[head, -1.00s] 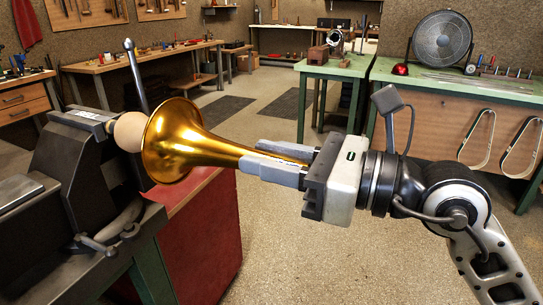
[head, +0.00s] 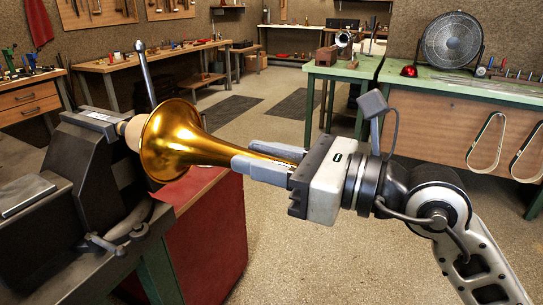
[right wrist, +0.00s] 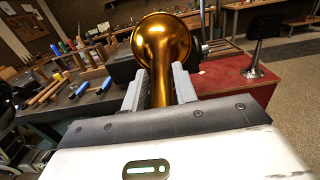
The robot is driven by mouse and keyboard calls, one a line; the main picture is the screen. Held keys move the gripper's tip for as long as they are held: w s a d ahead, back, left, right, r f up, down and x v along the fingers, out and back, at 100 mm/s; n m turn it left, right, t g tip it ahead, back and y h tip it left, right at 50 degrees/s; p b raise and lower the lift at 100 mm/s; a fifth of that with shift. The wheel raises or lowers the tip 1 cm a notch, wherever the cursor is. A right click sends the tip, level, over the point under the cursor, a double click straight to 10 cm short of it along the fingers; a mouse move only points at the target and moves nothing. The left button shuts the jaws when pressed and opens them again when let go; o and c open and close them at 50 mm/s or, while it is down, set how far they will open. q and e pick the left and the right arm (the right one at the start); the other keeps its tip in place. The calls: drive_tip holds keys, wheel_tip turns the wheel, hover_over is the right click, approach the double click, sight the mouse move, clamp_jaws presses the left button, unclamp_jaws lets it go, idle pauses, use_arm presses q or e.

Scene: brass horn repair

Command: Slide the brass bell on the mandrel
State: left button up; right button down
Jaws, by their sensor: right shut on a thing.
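The brass bell (head: 185,142) lies nearly level, its wide mouth facing left and its narrow stem to the right. My right gripper (head: 262,166) is shut on the stem. In the right wrist view the bell (right wrist: 160,50) stands out beyond the fingers (right wrist: 160,88), with the stem between them. A tan rounded end (head: 134,132), which looks like the mandrel, shows at the bell's mouth beside the dark vise (head: 95,180). The rim hides part of it, and I cannot tell how far it reaches inside the bell. My left gripper is not in view.
A steel rod (head: 146,75) rises just behind the bell. A red cabinet (head: 205,235) stands below it. The floor between is clear.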

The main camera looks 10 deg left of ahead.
sight(219, 149)
drive_tip(key=shift+p+x, duration=0.3)
drive_tip(key=shift+x, duration=1.1)
drive_tip(key=shift+p+x, duration=0.4)
drive_tip(key=shift+x, duration=2.05)
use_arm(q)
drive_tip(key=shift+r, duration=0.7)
use_arm(e)
drive_tip(key=c, duration=1)
unclamp_jaws()
drive_tip(key=shift+s+d+f, duration=0.15)
drive_tip(key=shift+d, duration=0.35)
use_arm(q)
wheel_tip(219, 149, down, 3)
drive_tip(key=b, duration=0.3)
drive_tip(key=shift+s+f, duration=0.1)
use_arm(e)
drive_tip(key=v, duration=1.5)
drive_tip(key=shift+r, duration=0.25)
